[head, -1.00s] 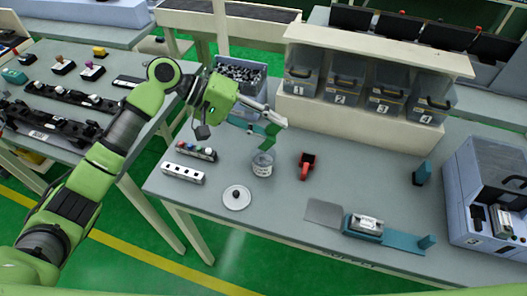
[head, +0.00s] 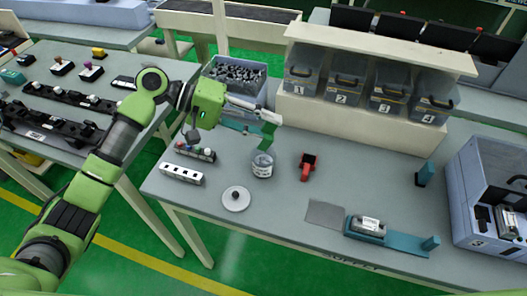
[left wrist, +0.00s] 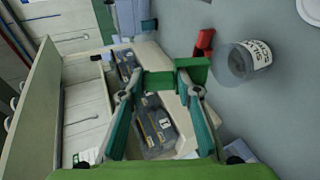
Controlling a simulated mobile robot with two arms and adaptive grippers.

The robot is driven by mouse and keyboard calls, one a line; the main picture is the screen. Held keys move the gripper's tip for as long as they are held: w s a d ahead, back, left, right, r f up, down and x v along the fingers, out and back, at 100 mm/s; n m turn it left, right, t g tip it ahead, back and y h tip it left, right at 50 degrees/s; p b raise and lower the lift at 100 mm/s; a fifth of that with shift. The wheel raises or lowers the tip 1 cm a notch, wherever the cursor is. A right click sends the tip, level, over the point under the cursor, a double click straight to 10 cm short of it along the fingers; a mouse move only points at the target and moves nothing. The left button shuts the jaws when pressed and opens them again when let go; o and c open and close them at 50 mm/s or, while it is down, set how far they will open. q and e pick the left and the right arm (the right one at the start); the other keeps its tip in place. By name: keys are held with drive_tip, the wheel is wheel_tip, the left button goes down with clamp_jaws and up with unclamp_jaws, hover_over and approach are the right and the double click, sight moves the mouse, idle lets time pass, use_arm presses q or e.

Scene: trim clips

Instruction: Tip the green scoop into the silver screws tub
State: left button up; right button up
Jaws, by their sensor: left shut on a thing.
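My left gripper (head: 262,113) is shut on the green scoop (head: 268,136), which hangs from the fingertips just above and behind the clear silver screws tub (head: 262,167). In the left wrist view the green scoop (left wrist: 188,69) shows between the two fingers (left wrist: 160,88); its inside is hidden. The tub stands upright and open on the grey table, apart from the scoop. In the left wrist view its label (left wrist: 258,54) is partly readable, and the tub (left wrist: 236,66) lies right of the scoop. My right gripper is not in view.
A white lid (head: 236,203) lies in front of the tub. A red scoop (head: 307,172) lies to its right. A grey bin of metal parts (head: 262,92) stands behind. A white block (head: 182,173) with holes is at left. Numbered bins (head: 342,90) line the back.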

use_arm(q)
drive_tip(key=shift+d+r+p, duration=0.15)
drive_tip(key=shift+r+p, duration=0.05)
drive_tip(key=shift+p, duration=0.3)
drive_tip(key=y+p, duration=0.1)
drive_tip(key=p, duration=0.1)
drive_tip(key=d+y+p, duration=0.1)
drive_tip(key=p, duration=0.2)
drive_tip(key=d+f+y+p, duration=0.1)
drive_tip(key=y+p, duration=0.1)
drive_tip(key=p, duration=0.1)
drive_tip(key=shift+s+d+f+y+p, duration=0.1)
drive_tip(key=shift+d+f+y+p, duration=0.35)
drive_tip(key=shift+y+p, duration=0.6)
drive_tip(key=shift+w+d+f+y+p, duration=0.1)
drive_tip(key=shift+d+f+y+p, duration=0.1)
drive_tip(key=shift+d+y+p, duration=0.8)
drive_tip(key=shift+s+d+f+y+p, duration=0.1)
drive_tip(key=shift+d+f+y+p, duration=0.2)
drive_tip(key=shift+y+p, duration=0.75)
drive_tip(key=shift+a+h, duration=0.15)
drive_tip(key=shift+h, duration=0.15)
wheel_tip(320, 180, up, 4)
drive_tip(key=y, duration=0.3)
drive_tip(key=shift+t+y, duration=0.3)
